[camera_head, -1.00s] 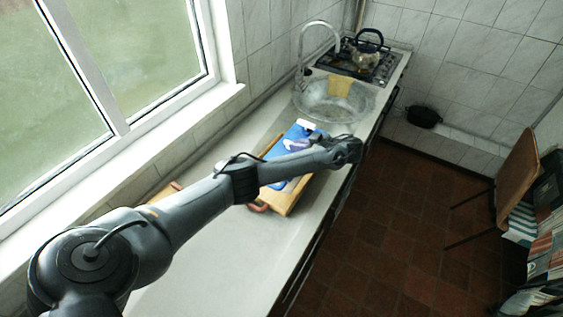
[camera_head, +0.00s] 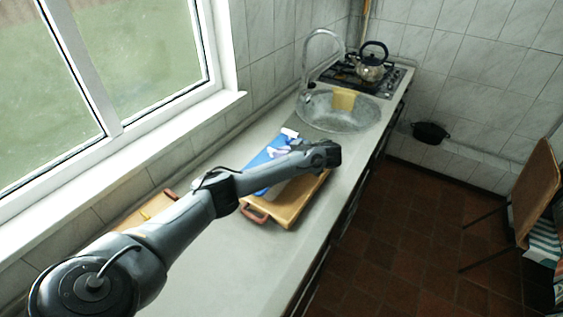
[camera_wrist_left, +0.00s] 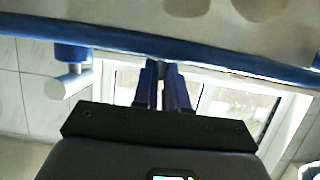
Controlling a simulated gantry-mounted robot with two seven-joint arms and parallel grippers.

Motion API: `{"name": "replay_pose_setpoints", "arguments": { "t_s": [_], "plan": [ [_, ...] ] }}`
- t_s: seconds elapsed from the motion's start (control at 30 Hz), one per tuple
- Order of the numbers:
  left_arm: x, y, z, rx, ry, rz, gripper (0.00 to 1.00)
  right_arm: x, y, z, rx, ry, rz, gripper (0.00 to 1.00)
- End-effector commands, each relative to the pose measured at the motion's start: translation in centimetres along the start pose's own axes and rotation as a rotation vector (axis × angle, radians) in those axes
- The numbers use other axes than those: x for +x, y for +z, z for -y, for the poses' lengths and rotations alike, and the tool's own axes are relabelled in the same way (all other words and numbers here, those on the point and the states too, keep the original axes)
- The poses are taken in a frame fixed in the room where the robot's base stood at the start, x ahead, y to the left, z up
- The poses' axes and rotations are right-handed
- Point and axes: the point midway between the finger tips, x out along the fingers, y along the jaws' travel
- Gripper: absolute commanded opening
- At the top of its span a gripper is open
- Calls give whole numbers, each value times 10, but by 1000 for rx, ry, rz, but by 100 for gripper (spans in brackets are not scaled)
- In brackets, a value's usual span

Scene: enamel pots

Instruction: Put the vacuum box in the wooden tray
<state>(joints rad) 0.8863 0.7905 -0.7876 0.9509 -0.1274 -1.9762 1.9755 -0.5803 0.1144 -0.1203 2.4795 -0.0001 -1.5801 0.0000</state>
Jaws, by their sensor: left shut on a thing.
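The vacuum box (camera_head: 262,160), blue with white parts, shows in the head view at the wooden tray (camera_head: 287,211), partly behind my left arm. The tray has reddish handles and sits on the counter; I cannot tell whether the box rests on it or hangs just above. My left gripper (camera_head: 285,151) is at the box, its fingers hard to make out there. In the left wrist view, the fingers (camera_wrist_left: 161,72) are close together at the blue edge of the box (camera_wrist_left: 215,57), shut on it. My right gripper is not in view.
A second wooden piece (camera_head: 147,212) lies on the counter by the window, partly behind my arm. Beyond the tray are a sink (camera_head: 340,117) with a tap (camera_head: 306,60), and a stove with a kettle (camera_head: 371,66). The near counter (camera_head: 215,265) is clear.

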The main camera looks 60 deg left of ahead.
Motion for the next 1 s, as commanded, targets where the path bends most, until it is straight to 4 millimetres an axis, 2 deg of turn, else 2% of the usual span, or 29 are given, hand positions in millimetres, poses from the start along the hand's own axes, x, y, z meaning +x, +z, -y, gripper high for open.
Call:
{"name": "replay_pose_setpoints", "arguments": {
  "t_s": [0.23, 0.67, 0.7, 0.83, 0.87, 1.0],
  "plan": [
    [11, 26, 0, 1, -1, 0, 0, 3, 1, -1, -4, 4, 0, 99],
    [13, 31, 0, -1, 0, -1, 0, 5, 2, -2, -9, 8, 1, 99],
    [13, 32, 0, 0, 1, -1, 15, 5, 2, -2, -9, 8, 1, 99],
    [13, 32, 0, 0, 1, -1, 35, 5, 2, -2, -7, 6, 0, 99],
    [13, 32, 0, 0, 1, 0, 38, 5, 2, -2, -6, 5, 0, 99],
    [13, 32, 0, 0, 1, 0, 38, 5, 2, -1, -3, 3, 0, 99]
  ]
}}
